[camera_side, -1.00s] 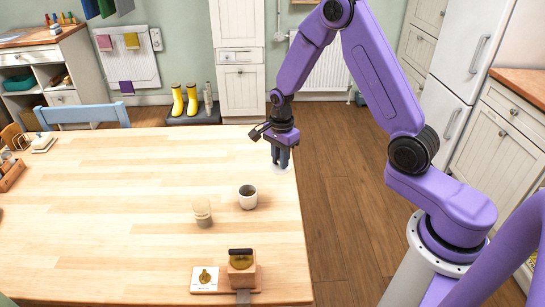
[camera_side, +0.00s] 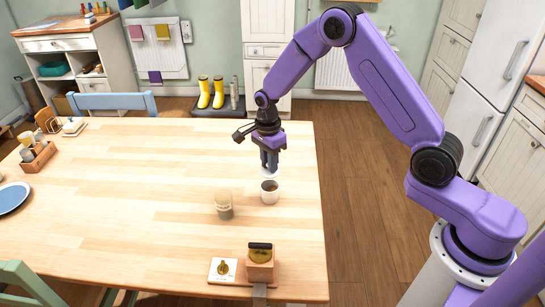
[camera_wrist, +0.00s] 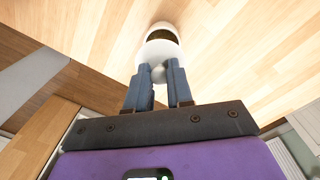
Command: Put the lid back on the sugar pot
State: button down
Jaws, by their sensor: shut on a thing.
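The sugar pot (camera_side: 269,196) is a small white cup-shaped pot standing upright and open on the wooden table (camera_side: 130,200). It shows in the wrist view (camera_wrist: 163,29) just beyond the fingertips, with a dark golden inside. My gripper (camera_side: 269,163) points down and is shut on the white lid (camera_side: 268,172). In the side view the lid hangs just above and slightly behind the pot's rim, apart from it. In the wrist view the lid (camera_wrist: 157,73) shows between the gripper fingers (camera_wrist: 160,75) and overlaps the near side of the pot; the fingers hide part of it.
A pale-topped jar (camera_side: 223,205) stands close to the left of the pot.

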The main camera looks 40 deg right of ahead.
jog(key=shift+f, duration=2.3)
jog(key=shift+f, duration=0.15)
dwell(0.6)
jog(key=shift+c, duration=2.2)
grip_release()
jog(key=shift+r, duration=3.5)
grip_shut()
